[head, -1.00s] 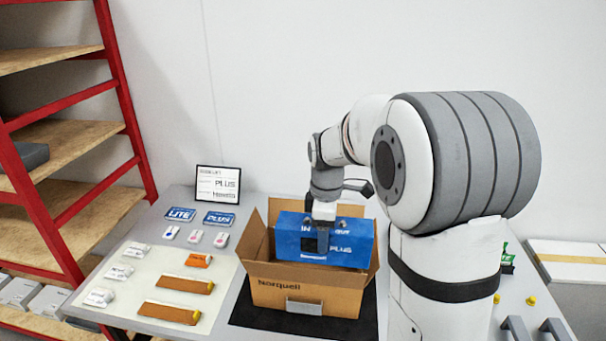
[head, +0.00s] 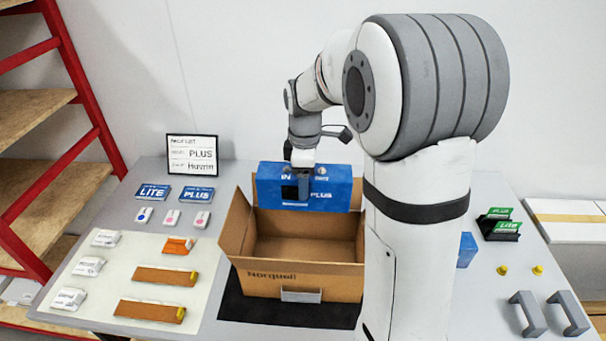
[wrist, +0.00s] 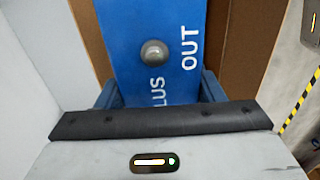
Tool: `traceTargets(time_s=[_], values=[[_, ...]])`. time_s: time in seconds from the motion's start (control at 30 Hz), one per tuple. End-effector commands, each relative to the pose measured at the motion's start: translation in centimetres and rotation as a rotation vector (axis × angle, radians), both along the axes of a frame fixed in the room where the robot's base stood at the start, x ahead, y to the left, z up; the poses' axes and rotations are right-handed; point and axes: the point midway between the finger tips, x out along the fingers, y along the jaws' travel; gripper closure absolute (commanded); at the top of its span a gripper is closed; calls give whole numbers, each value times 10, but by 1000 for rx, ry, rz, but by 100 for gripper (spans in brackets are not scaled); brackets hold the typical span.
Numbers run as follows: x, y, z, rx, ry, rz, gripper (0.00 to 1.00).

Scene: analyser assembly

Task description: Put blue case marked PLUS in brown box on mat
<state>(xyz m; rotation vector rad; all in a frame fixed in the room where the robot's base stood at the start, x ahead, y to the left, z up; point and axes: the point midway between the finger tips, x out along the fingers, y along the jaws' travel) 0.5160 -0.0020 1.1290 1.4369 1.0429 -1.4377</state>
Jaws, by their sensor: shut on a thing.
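The blue case marked PLUS (head: 330,192) is held by my gripper (head: 300,182) over the back part of the open brown box (head: 300,282). My gripper is shut on the case; in the wrist view the case (wrist: 150,30) sits between the blue-grey fingers, with "OUT", part of "PLUS" and a round grey knob showing. The box stands on the dark mat (head: 235,303) with its flaps open, and its visible inside is empty. The case hides part of the box's back edge, so I cannot tell how far its lower edge is from the box.
Left of the box a pale mat (head: 75,310) holds white packets, an orange packet and brown bars. On the right are green cards (head: 500,222), yellow knobs and grey handles (head: 528,313). My arm hides the box's right side.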

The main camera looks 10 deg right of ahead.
Motion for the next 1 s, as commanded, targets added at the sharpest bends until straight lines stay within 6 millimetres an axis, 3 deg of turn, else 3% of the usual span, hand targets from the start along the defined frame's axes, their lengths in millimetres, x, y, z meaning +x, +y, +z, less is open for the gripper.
traceTargets(time_s=[1.0], values=[[0, 1, -112, 0, -1, 1, 91]])
